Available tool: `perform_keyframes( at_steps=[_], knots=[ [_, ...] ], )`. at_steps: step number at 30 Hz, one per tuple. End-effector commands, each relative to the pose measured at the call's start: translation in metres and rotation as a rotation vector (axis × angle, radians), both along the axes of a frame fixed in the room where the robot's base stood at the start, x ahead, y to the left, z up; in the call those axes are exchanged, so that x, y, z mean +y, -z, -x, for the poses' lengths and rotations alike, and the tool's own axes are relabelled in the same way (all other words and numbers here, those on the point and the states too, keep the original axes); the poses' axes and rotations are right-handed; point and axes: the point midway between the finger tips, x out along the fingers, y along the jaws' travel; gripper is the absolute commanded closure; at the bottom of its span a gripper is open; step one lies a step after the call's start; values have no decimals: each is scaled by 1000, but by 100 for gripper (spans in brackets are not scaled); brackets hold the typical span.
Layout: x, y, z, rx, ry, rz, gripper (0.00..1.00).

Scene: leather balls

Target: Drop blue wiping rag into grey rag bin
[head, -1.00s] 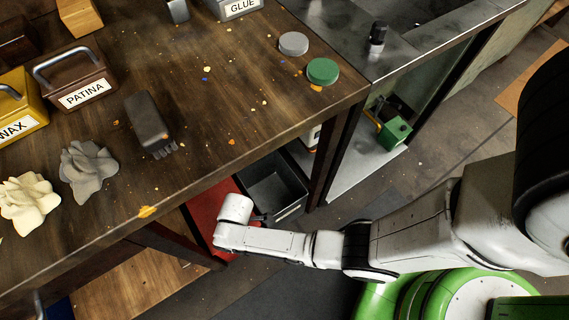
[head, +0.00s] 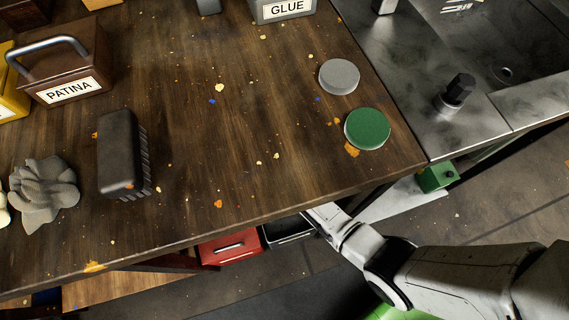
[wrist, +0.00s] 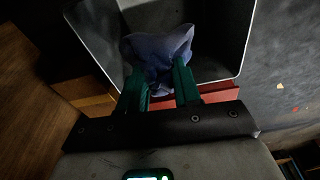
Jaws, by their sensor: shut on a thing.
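The blue wiping rag (wrist: 158,50) shows in the wrist view, bunched between the dark green fingers of my gripper (wrist: 162,82). My gripper is shut on it. The rag is in front of the open mouth of the grey bin (wrist: 205,30), over its near rim; how far it reaches in depth I cannot tell. In the head view the grey bin (head: 288,230) is under the workbench edge, mostly hidden by the tabletop and my arm. My gripper and the rag are hidden in the head view.
A red bin (head: 230,248) stands left of the grey bin. The wooden workbench (head: 240,160) overhangs both. On it are a brush (head: 122,155), a grey rag (head: 45,190), a patina box (head: 65,70), a green lid (head: 367,128) and a grey lid (head: 339,77).

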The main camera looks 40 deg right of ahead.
Motion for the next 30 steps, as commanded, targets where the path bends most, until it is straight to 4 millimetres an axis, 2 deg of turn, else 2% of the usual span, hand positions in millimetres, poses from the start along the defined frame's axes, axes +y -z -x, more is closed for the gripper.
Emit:
perform_keyframes(
  at_steps=[1, 12, 23, 24, 30],
  knots=[
    [0, 9, 0, 0, 1, 0, 92],
    [0, 48, 0, -1, 1, 0, 92],
    [0, 51, 0, -1, 2, 0, 92],
    [0, 51, 0, -1, 2, 0, 66],
    [0, 51, 0, -1, 2, 0, 46]
  ],
)
